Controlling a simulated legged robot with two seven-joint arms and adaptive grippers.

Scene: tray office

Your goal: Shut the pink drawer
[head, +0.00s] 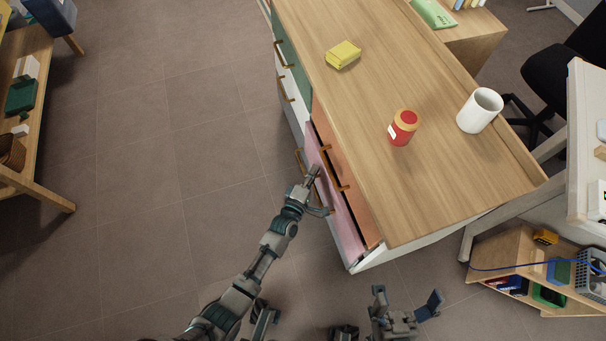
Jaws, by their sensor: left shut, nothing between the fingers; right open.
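The pink drawer (341,211) is in the front of the wooden cabinet, below an orange drawer (343,185). It stands out a little from the cabinet, with a narrow dark gap along its top edge. My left gripper (314,175) is shut and empty, at the pink drawer's front near its upper end. I cannot tell whether it touches the drawer face or a handle. My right gripper (408,302) is open and empty, low in the view, in front of the cabinet's near end and apart from the drawer.
The cabinet top (360,110) holds a yellow block (343,55), a red jar (402,128) and a white mug (480,110). Green and white drawers are farther along the front. A low shelf (540,265) with boxes stands at lower right. The floor (170,150) to the left is clear.

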